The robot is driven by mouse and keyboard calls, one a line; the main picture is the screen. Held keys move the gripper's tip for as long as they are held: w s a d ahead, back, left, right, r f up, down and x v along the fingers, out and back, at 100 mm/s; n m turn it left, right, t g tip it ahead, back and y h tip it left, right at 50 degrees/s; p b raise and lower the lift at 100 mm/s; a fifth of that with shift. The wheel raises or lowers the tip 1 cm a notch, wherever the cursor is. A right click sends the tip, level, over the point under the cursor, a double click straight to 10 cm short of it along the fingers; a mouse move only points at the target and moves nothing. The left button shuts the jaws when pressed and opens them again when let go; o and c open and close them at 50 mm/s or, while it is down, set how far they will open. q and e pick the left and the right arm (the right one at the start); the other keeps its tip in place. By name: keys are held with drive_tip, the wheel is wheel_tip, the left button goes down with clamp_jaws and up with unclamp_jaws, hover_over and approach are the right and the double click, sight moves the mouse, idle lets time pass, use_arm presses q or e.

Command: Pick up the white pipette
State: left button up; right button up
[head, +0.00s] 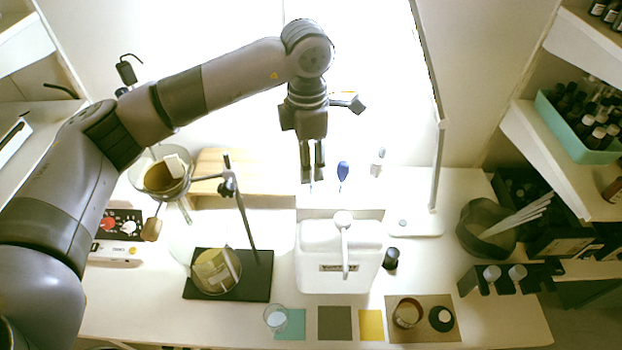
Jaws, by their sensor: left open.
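A small white upright item (377,162), which looks like the white pipette, stands behind the white box near the back wall. A similar blue-topped one (343,170) stands to its left, between it and my gripper. My left gripper (312,179) points down, open and empty, to the left of both and apart from the white one. The lower ends of both items are hard to make out against the bright table. My right gripper is not in view.
A white box (310,272) with a white spoon-like handle (345,240) stands in front. A lamp post (436,170) rises to the right. A metal stand (245,215) with glassware is at left. A dark bowl (475,235) holds several white rods (520,215).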

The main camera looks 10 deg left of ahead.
sight(311, 186)
use_arm(q)
drive_tip(key=f, duration=0.1)
drive_tip(key=f+p, duration=0.1)
drive_tip(key=f, duration=0.1)
drive_tip(key=shift+s+d+f+p, duration=0.15)
drive_tip(key=shift+d+f+p, duration=0.1)
drive_tip(key=shift+p, duration=0.1)
drive_tip(key=shift+f, duration=0.35)
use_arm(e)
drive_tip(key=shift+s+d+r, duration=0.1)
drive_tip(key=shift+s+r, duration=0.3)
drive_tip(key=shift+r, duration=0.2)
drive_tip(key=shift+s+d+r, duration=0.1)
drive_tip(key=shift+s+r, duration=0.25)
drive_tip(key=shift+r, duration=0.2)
use_arm(q)
drive_tip(key=shift+c, duration=0.3)
drive_tip(key=c, duration=0.7)
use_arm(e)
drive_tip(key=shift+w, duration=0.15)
